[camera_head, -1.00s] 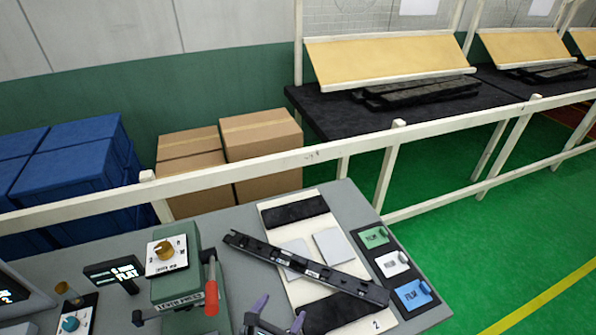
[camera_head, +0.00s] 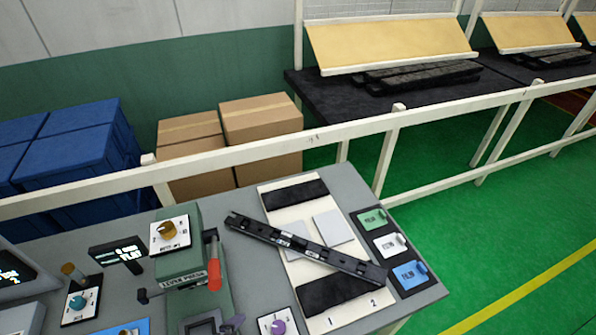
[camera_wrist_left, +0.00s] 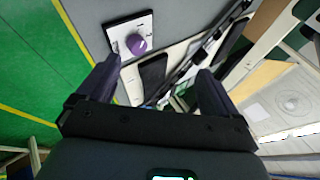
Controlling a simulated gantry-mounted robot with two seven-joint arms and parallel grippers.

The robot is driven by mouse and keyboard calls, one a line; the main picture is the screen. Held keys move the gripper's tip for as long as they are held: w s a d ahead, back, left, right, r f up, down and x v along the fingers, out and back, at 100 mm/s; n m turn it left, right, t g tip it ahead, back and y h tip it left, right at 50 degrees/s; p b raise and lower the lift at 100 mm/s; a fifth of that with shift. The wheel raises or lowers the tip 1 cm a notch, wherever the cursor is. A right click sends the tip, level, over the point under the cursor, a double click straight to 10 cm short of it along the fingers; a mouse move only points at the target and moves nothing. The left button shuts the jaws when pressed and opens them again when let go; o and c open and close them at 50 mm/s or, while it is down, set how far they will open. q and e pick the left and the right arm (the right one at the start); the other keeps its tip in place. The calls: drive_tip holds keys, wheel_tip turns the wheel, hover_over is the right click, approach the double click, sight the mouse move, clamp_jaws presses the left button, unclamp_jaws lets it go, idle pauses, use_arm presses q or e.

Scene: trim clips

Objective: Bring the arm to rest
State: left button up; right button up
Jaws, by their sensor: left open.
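A long black trim strip (camera_head: 305,251) lies diagonally across the white board (camera_head: 330,309) on the grey bench, apart from my gripper. The board has dark pads and light grey plates. My right gripper is not in view.
A green lever press (camera_head: 186,262) with a red handle stands left of the strip. A purple knob (camera_head: 278,326) is near the front. Green, white and blue tags (camera_head: 409,275) line the bench's right side. A white rail (camera_head: 240,150) runs behind.

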use_arm(q)
drive_tip(key=s+a+f+n+g+y, duration=0.2)
drive_tip(key=s+a+n+g, duration=0.2)
drive_tip(key=s+a+n, duration=0.75)
wheel_tip(320, 180, down, 10)
drive_tip(key=d+n+b, duration=0.3)
drive_tip(key=b, duration=0.7)
wheel_tip(320, 180, up, 25)
drive_tip(key=p, duration=2.5)
drive_tip(key=shift+w, duration=0.25)
drive_tip(key=shift+a, duration=0.1)
